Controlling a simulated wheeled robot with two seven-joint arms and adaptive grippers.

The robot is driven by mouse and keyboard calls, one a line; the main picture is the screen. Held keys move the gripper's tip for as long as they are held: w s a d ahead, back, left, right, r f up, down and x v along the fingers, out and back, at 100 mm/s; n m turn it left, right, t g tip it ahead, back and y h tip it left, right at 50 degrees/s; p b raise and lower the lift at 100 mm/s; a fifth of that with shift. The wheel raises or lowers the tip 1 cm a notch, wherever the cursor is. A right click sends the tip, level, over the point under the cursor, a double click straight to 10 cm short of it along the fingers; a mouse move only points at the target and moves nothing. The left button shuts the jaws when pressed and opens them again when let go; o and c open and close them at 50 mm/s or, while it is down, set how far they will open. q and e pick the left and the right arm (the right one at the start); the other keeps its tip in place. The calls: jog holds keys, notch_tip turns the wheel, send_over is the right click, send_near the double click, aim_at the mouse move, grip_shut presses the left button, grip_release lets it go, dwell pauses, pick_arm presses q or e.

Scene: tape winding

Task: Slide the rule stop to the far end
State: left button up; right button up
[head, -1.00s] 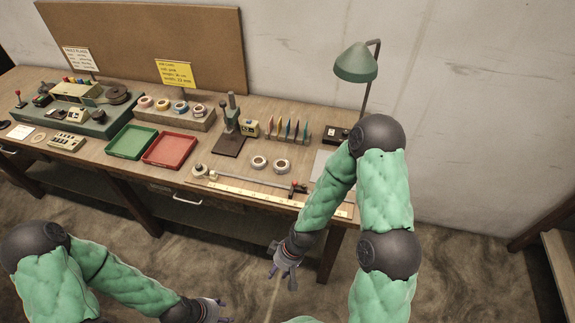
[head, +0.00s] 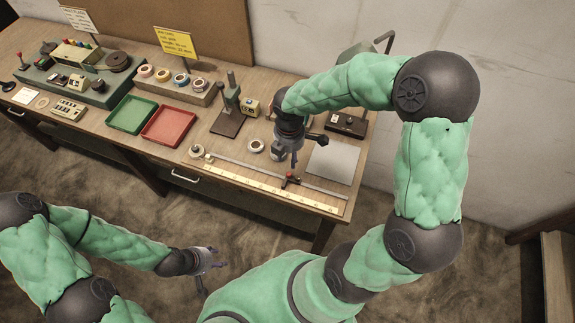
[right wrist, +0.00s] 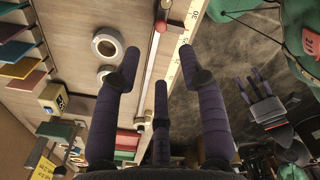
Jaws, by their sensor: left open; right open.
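The rule stop (head: 290,180), a small red and black block, sits on a thin metal rail (head: 240,165) along the bench's front edge, toward the rail's right part. A pale yellow rule (head: 255,188) runs beside the rail. In the right wrist view the red stop (right wrist: 160,26) shows at the top, near the rule's high numbers (right wrist: 194,15). My right gripper (head: 287,160) is open and empty above the bench, pointing down just behind the stop. Its spread fingers also show in its wrist view (right wrist: 190,72). My left gripper (head: 212,260) is open, low in front of the bench.
A white tape roll (head: 256,146) lies just left of my right gripper; two rolls show in the wrist view (right wrist: 107,43). A red tray (head: 168,126), green tray (head: 131,114) and lever stand (head: 228,122) are further left. A grey plate (head: 333,162) lies right.

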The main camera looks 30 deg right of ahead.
aim_at(289, 174)
notch_tip(289, 174, down, 10)
jog(key=b, duration=0.2)
jog(key=shift+f+b, duration=0.15)
jog(key=shift+b, duration=0.2)
grip_shut()
